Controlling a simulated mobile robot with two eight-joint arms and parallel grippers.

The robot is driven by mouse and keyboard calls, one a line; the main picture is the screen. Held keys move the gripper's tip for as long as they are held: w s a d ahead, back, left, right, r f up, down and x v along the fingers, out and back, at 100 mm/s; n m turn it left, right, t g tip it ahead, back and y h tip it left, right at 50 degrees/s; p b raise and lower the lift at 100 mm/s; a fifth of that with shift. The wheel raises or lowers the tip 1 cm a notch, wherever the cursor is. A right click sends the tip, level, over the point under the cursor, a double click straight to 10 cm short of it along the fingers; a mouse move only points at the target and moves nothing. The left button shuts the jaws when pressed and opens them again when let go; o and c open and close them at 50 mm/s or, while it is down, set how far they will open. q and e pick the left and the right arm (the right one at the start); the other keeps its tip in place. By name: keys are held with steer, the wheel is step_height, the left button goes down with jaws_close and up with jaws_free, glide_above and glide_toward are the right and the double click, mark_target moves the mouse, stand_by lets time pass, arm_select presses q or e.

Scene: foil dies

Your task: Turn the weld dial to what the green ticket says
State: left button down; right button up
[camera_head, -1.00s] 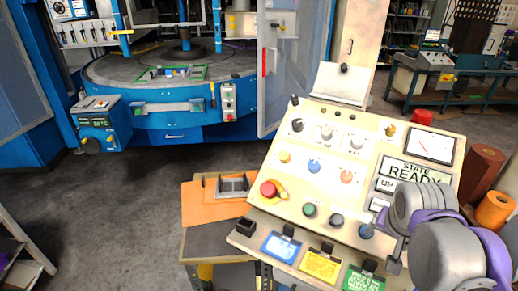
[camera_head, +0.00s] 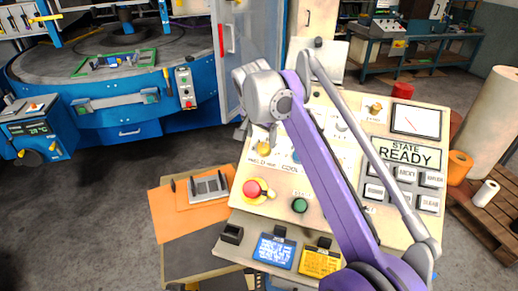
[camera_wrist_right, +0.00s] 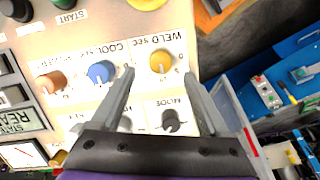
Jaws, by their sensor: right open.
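The weld dial (camera_head: 262,149) is a yellow knob at the left of the sloping cream panel. In the right wrist view the weld dial (camera_wrist_right: 162,61) sits under the "WELD sec" label. My right gripper (camera_head: 258,134) is over it; in the wrist view its fingers (camera_wrist_right: 159,74) are open, one on each side of the dial's lower edge, with nothing between them gripped. I cannot tell how far above the panel the tips are. The green ticket is not visible now; the blue ticket (camera_head: 275,251) and yellow ticket (camera_head: 320,262) show along the panel's front. My left gripper is out of view.
A blue cool dial (camera_wrist_right: 100,72) and an orange dial (camera_wrist_right: 52,82) lie beside the weld dial, with a dark mode knob (camera_wrist_right: 171,122) nearby. A red emergency button (camera_head: 253,189) and green start button (camera_head: 299,205) are below. The display (camera_head: 406,154) reads "STATE READY".

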mark_target(263, 149)
steer(key=x, duration=0.8)
steer(key=shift+b, duration=0.35)
jaws_close()
